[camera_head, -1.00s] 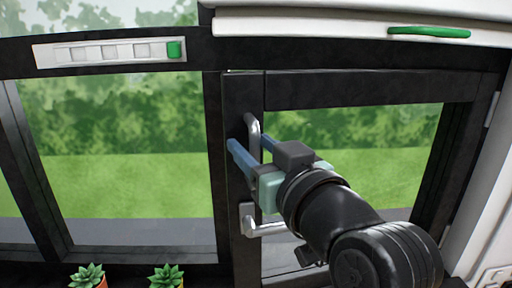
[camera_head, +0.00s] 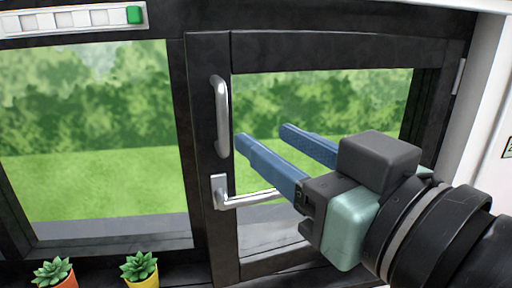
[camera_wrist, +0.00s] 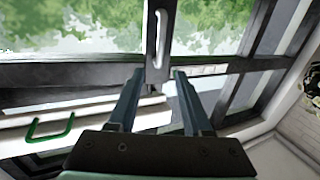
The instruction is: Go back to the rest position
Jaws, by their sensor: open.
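My gripper (camera_head: 262,135) has two blue fingers, spread apart with nothing between them. In the head view it is in front of the right window pane, with its fingertips to the right of the vertical pull handle (camera_head: 221,118) and apart from it. A silver lever handle (camera_head: 219,192) is lower on the same dark window frame (camera_head: 200,240); the fingers hide part of the view behind its right end. In the wrist view the open fingers (camera_wrist: 159,72) point toward a pull handle (camera_wrist: 160,40), which shows beyond the tips.
Potted succulents (camera_head: 53,271) (camera_head: 139,266) stand at the lower left. A white strip with a green end (camera_head: 75,18) is at the upper left. A white panel with a green handle (camera_wrist: 50,130) shows in the wrist view. A white wall (camera_head: 488,110) is at the right.

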